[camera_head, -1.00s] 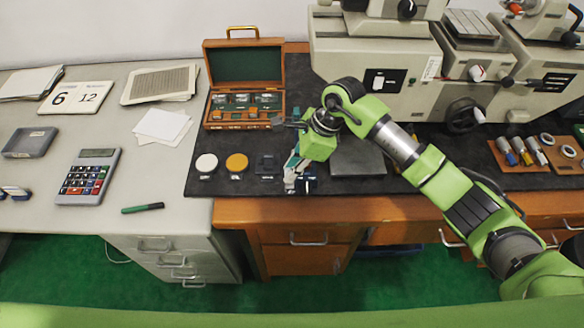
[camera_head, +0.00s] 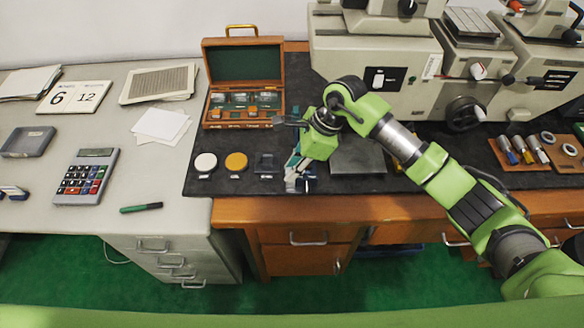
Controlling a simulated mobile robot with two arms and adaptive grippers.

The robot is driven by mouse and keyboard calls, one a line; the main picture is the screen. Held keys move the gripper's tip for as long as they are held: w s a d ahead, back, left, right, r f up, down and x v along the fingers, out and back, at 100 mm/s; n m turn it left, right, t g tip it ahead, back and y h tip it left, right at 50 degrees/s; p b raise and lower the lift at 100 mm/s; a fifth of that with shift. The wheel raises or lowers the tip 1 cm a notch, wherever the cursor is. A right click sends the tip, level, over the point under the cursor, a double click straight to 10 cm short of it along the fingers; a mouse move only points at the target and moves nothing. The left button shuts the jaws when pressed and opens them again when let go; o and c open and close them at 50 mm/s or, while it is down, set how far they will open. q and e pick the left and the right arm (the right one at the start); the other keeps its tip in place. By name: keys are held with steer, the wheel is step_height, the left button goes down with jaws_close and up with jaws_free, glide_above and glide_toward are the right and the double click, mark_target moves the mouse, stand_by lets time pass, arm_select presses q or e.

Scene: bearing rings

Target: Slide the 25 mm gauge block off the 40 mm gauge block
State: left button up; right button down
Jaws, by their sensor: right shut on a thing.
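My right gripper (camera_head: 292,184) reaches down near the front edge of the dark mat. It is shut on a small piece that its fingers mostly hide, seemingly a gauge block. I cannot tell the 25 mm block from the 40 mm block at this size, nor whether they touch. A dark blue-black item with a pale label (camera_head: 308,186) shows just right of the fingertips. My left gripper is not in view.
An open wooden case (camera_head: 243,122) with small blocks stands behind. A white disc (camera_head: 205,162), an orange disc (camera_head: 236,161) and a dark stand (camera_head: 265,163) lie left of the gripper. A grey plate (camera_head: 358,160) lies right; grey machines (camera_head: 370,60) stand behind.

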steer(key=shift+d+b, duration=0.65)
steer(key=shift+b, duration=0.05)
stand_by(2.0)
steer(key=shift+d+r+p, duration=0.15)
steer(key=shift+r+p, duration=0.95)
steer(key=shift+r, duration=1.45)
